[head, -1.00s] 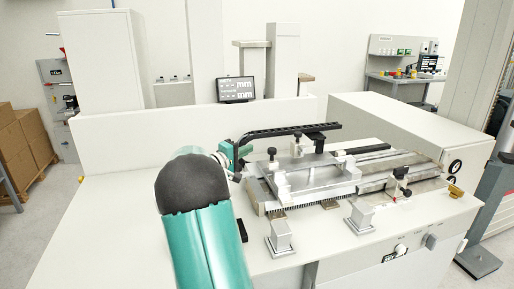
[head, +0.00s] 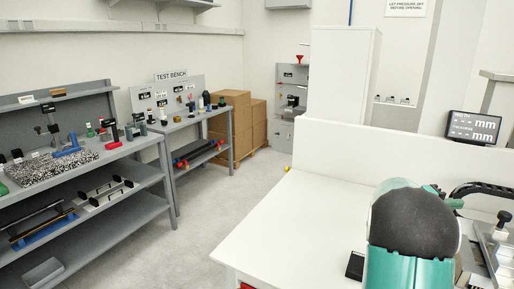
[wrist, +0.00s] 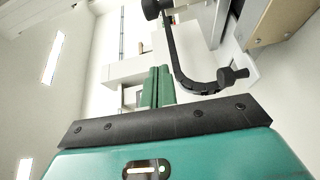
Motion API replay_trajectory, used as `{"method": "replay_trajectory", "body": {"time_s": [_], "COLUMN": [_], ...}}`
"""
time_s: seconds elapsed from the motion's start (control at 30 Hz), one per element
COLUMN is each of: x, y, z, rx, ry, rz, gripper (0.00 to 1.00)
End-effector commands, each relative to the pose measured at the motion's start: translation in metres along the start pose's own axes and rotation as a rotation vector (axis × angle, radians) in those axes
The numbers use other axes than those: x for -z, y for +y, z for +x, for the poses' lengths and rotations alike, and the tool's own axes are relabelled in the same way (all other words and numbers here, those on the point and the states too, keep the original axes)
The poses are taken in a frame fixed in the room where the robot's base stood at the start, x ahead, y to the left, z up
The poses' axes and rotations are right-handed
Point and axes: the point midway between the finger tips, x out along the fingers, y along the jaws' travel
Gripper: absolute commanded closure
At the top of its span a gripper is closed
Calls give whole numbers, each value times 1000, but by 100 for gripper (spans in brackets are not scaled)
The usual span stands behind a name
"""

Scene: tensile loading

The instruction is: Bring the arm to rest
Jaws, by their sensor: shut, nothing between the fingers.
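My gripper (wrist: 158,72) shows in the wrist view as two green fingers side by side, shut with nothing between them. In the head view my teal arm with its dark rounded cap fills the lower right and hides most of the gripper. The arm is raised over the white machine table (head: 300,215). In the wrist view a curved black cable chain (wrist: 182,70) hangs close to the right of the fingers, apart from them as far as I can tell.
The measuring machine (head: 492,245) is at the right edge, partly hidden by my arm. A display (head: 473,127) stands behind it. A small black block (head: 355,265) lies on the table. Left are a loaded grey shelf (head: 75,160), a test bench (head: 180,125) and open floor (head: 215,200).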

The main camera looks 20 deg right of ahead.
Motion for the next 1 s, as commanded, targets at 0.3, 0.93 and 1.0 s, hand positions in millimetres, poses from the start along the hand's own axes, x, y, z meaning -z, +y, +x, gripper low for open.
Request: {"method": "replay_trajectory", "body": {"time_s": [0.3, 0.93, 1.0], "x": [-26, -164, -183], "y": [13, -3, -5], "z": [-66, -359, -390], "rx": [225, 1162, 1261], "ry": [-7, 287, 343], "rz": [63, 146, 145], "gripper": [100, 100, 100]}}
